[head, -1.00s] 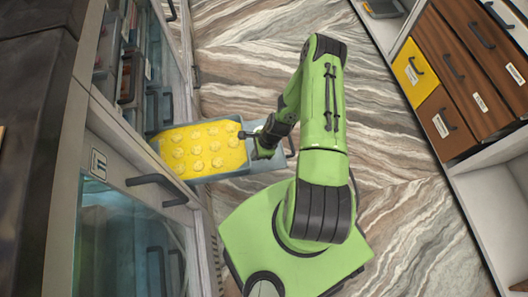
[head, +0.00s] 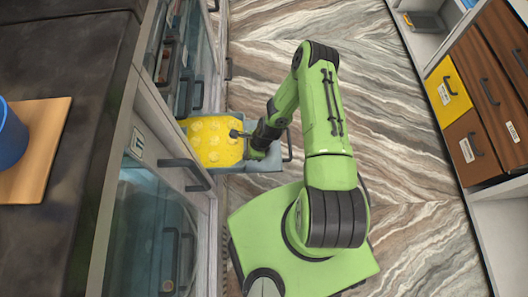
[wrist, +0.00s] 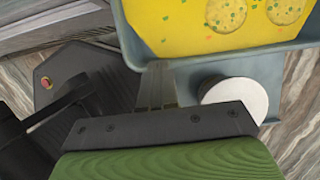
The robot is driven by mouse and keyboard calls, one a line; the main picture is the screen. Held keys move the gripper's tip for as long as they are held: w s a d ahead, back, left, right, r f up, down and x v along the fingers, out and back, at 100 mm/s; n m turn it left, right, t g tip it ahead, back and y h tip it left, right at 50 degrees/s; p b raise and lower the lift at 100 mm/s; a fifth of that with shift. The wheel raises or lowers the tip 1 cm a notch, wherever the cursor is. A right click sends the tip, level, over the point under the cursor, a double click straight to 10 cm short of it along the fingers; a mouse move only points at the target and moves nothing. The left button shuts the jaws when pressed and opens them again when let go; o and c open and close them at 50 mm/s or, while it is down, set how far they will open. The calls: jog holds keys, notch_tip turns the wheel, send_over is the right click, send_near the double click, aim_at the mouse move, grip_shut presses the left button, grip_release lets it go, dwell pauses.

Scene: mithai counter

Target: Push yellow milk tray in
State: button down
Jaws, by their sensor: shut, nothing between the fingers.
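The yellow milk tray is a blue-grey tray (head: 264,166) holding a yellow slab with round sweets (head: 212,142). It sticks part way out of the glass-fronted counter; its inner end is hidden inside. My gripper (head: 238,134) is shut and empty, low over the outer end of the tray by the yellow slab's edge. In the wrist view, my closed fingers (wrist: 157,84) reach to the blue-grey wall (wrist: 205,60) beside the yellow slab. I cannot tell whether they press on it.
The counter has dark handles, one (head: 186,172) near the tray. A blue vessel (head: 10,136) stands on a wooden board (head: 40,140) on the dark countertop. Drawers, one yellow (head: 447,90), line the right side. A white round thing (wrist: 238,95) shows in the wrist view.

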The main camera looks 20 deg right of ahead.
jog(key=w+a, duration=0.1)
jog(key=a, duration=0.4)
jog(key=w+a, duration=0.2)
jog(key=a, duration=0.4)
jog(key=w+a+b, duration=0.1)
jog(key=w+a, duration=0.1)
jog(key=a, duration=0.4)
jog(key=shift+w+a, duration=0.1)
jog(key=shift+w, duration=0.1)
jog(key=shift+f, duration=0.1)
